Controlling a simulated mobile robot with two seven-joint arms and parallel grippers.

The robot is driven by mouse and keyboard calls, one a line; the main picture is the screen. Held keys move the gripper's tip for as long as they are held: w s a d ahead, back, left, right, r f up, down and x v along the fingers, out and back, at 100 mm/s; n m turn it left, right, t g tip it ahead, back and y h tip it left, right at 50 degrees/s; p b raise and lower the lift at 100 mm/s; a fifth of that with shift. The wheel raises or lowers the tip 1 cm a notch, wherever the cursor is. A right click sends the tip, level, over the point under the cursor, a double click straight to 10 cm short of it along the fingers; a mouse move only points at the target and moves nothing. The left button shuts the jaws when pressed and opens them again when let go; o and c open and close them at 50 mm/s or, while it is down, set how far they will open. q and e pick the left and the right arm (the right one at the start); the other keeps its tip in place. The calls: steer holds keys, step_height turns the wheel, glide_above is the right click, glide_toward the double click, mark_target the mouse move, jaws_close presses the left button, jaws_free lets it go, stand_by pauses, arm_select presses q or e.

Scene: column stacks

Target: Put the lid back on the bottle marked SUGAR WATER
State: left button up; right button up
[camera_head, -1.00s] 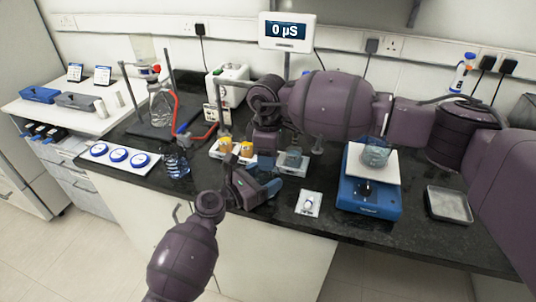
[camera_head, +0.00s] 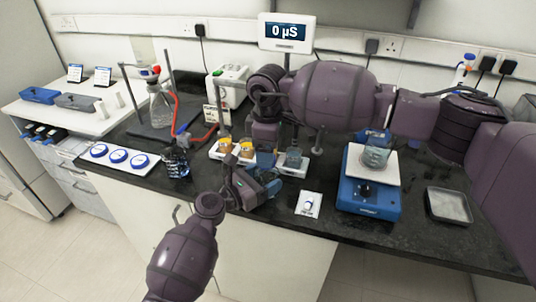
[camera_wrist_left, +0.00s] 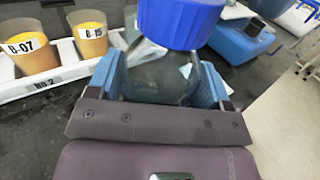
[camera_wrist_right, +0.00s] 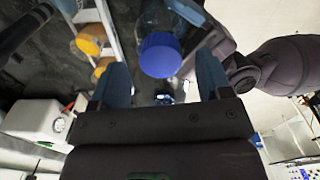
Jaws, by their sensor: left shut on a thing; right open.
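A clear bottle (camera_wrist_left: 160,80) with a blue lid (camera_wrist_left: 182,20) on top stands between the fingers of my left gripper (camera_wrist_left: 165,88), which is shut on the bottle's body. In the right wrist view the blue lid (camera_wrist_right: 160,55) sits on the bottle, between and just beyond the fingers of my open right gripper (camera_wrist_right: 162,85), which appears apart from it. In the head view my left gripper (camera_head: 262,187) is at the bench front, and my right gripper (camera_head: 266,150) is just behind it. No SUGAR WATER marking can be read; the bottle is largely hidden in the head view.
Amber beakers (camera_wrist_left: 90,35) on a white rack stand close behind the bottle. A blue balance (camera_head: 368,195) holding a beaker is to the right, near a small white plate (camera_head: 308,204). A clamp stand with flask (camera_head: 160,105) and a white plate with blue circles (camera_head: 119,158) are left.

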step_height(320, 180, up, 2)
steer(key=shift+r, duration=0.1)
